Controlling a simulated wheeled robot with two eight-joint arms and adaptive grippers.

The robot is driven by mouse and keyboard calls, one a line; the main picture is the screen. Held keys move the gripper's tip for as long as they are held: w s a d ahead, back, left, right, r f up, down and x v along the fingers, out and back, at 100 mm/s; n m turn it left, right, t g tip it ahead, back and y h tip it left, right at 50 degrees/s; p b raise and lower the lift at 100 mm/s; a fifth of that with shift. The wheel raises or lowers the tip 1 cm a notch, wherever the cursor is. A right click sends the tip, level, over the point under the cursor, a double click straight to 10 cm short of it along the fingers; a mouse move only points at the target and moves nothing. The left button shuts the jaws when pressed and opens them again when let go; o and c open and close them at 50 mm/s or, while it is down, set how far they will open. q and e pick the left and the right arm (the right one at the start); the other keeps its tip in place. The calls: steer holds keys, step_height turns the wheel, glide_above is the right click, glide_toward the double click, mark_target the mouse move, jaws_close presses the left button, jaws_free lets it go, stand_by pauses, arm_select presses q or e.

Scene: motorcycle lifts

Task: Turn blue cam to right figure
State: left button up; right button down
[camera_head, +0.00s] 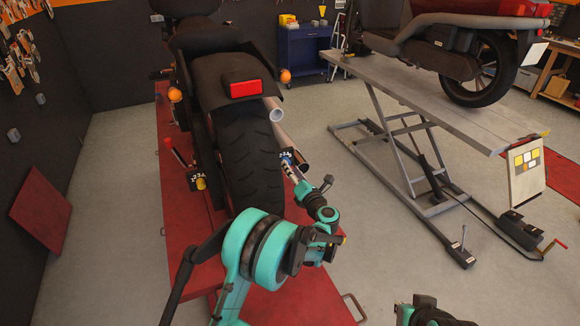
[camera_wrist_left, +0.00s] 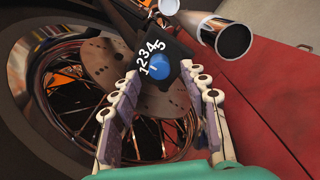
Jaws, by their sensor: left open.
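The blue cam (camera_wrist_left: 159,67) is a round knob on a black plate (camera_wrist_left: 177,50) with the white figures 1 to 5 in an arc above and left of it. In the head view the plate (camera_head: 288,156) is small, beside the motorcycle's rear wheel. My left gripper (camera_head: 289,171) reaches up to it from below. In the left wrist view my left gripper (camera_wrist_left: 160,76) is open, with its fingers on either side of the cam and plate. I cannot tell whether they touch, nor exactly which figure the cam points to. Of my right arm only a part shows at the bottom edge.
The rear tyre (camera_head: 247,160) and exhaust pipe (camera_head: 273,110) are close to my left gripper. A plate with a yellow knob (camera_head: 197,183) is left of the wheel. The motorcycle stands on a red lift (camera_head: 178,240). Another lift (camera_head: 440,95) stands right; grey floor lies between.

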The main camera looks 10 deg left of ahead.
arm_select(q)
steer(key=shift+x, duration=1.25)
jaws_close()
steer(key=shift+m+b, duration=1.55)
steer(key=shift+m, duration=1.35)
